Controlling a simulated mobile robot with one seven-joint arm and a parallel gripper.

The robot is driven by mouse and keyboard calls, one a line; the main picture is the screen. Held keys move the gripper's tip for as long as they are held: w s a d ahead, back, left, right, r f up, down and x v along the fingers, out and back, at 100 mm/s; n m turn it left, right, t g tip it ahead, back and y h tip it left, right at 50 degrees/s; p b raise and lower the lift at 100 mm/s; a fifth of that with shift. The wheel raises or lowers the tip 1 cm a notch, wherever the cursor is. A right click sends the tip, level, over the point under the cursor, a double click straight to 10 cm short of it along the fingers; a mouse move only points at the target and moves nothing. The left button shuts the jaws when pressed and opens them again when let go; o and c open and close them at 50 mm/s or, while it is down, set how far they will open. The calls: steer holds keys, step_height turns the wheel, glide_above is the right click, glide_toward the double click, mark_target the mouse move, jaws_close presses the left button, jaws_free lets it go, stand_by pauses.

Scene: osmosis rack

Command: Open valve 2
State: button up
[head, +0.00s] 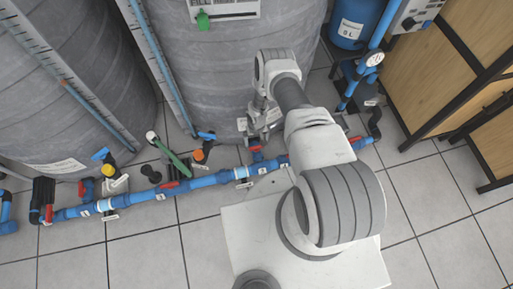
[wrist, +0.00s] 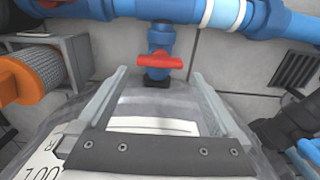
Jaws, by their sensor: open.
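A red valve handle (wrist: 160,63) sits crosswise on a short blue pipe branch in the wrist view. My gripper (wrist: 160,73) is open, with one finger to each side of this handle and nothing held between them. The fingertips point towards the handle and appear short of it. In the head view my gripper (head: 256,118) is low beside the grey tank, just above a red handle (head: 256,149) that is partly hidden. Another red handle (head: 168,185) is farther left on the pipe. I cannot read which valve is number 2.
A blue pipe (head: 205,181) runs along the floor in front of large grey tanks (head: 215,75). An orange-ended fitting (wrist: 22,80) is left of my gripper in the wrist view. Wooden cabinets (head: 435,75) stand at the right.

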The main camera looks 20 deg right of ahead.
mark_target(256, 146)
step_height(256, 146, down, 6)
steer(key=shift+r+b, duration=0.15)
steer(key=shift+b, duration=0.9)
steer(key=c, duration=1)
